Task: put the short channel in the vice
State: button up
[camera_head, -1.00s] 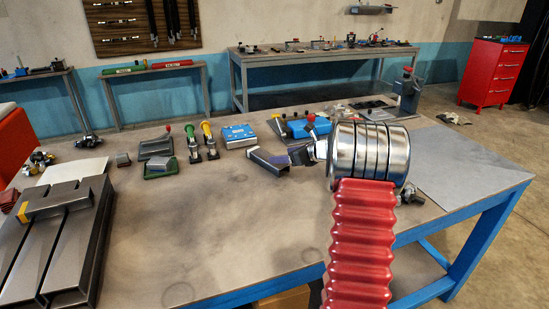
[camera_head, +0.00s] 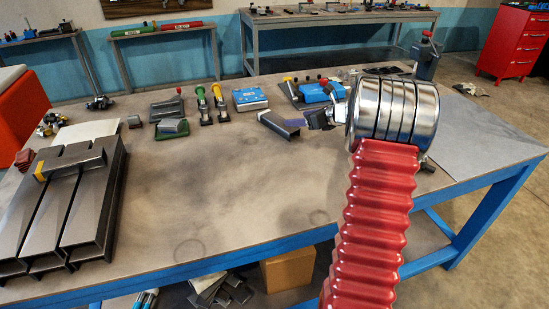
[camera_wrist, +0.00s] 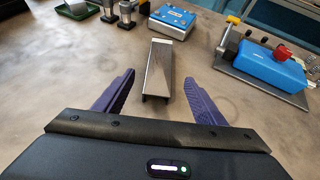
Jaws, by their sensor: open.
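The short channel (camera_head: 277,124) is a grey metal U-section lying on the bench. It also shows in the wrist view (camera_wrist: 163,68), pointing away from me, its near end between the fingertips and touching neither. My gripper (camera_head: 304,121) is open at the channel's right end; its two purple fingers also show in the wrist view (camera_wrist: 160,76). The likely vice is a blue block on a grey plate (camera_head: 314,92), behind and right of the channel; it shows more closely in the wrist view (camera_wrist: 270,68). Whether its jaws are open is unclear.
Long steel sections (camera_head: 62,215) fill the bench's left side, with a shorter yellow-ended piece on top. A blue box (camera_head: 250,99), toggle clamps (camera_head: 211,103) and a green tray (camera_head: 171,129) stand behind. A dark upright tool (camera_head: 426,58) stands far right. The bench's middle is clear.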

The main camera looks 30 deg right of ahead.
jog(key=s+a+r+n+g+y, duration=0.1)
jog(key=s+a+r+n+g, duration=0.25)
jog(key=a, duration=0.65)
jog(key=s+a+r+n+y, duration=0.15)
jog(key=s+a+n, duration=0.25)
jog(key=a+n, duration=0.45)
jog(key=s+a+r+n+g, duration=0.1)
jog(key=s+a+r+n, duration=0.3)
jog(key=a, duration=0.8)
jog(key=s+a+f+n+g+h, duration=0.1)
jog(key=s+a+n+h, duration=0.1)
jog(key=s+a+n, duration=0.3)
jog(key=s+a+f+n+g+h, duration=0.1)
jog(key=s+a+n, duration=0.4)
jog(key=s+n, duration=0.8)
jog(key=s+f+h, duration=0.1)
jog(key=s, duration=0.5)
jog(key=shift+o, duration=0.4)
jog(key=shift+a, duration=0.1)
jog(key=shift+c, duration=0.2)
